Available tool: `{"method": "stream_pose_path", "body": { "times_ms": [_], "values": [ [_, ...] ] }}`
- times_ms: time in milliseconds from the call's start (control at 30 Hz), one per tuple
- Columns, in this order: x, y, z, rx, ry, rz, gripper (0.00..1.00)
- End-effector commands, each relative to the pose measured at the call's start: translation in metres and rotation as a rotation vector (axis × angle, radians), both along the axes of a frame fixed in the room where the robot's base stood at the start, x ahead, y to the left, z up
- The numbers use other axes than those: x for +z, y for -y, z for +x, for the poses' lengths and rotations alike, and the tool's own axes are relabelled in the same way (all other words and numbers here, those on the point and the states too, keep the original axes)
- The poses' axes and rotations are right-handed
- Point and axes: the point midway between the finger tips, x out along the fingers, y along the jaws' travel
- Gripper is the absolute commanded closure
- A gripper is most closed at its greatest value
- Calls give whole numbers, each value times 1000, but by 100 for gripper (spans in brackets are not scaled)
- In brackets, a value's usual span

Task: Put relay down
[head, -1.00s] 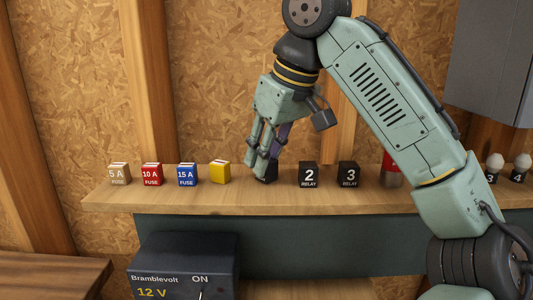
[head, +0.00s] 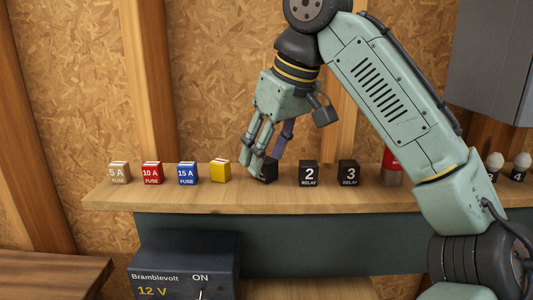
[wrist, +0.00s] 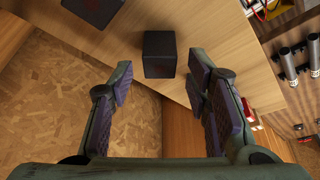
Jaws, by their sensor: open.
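A black relay (head: 268,173) stands on the wooden shelf (head: 300,199), between the yellow fuse and relay 2; its front is partly hidden by a finger in the head view. My gripper (head: 264,158) is tilted down around the top of this relay, its fingers spread. In the wrist view my gripper (wrist: 162,88) is open with a wide gap between its pads. A black block (wrist: 159,54) sits upright just beyond the fingertips, near the middle, touching neither pad.
Relay 2 (head: 308,174) and relay 3 (head: 349,174) stand to the right. The yellow fuse (head: 220,171), blue 15 A fuse (head: 188,174), red 10 A fuse (head: 152,174) and 5 A fuse (head: 119,173) stand to the left. A red can (head: 391,168) is behind my arm.

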Motion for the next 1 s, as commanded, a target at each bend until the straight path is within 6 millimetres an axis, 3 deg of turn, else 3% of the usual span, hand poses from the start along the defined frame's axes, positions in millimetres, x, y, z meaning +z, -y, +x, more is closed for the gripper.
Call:
{"method": "stream_pose_path", "body": {
  "times_ms": [433,1000],
  "values": [
    [61,18,-18,-4,1,-1,56],
    [66,19,-20,0,1,-1,56]
  ]
}}
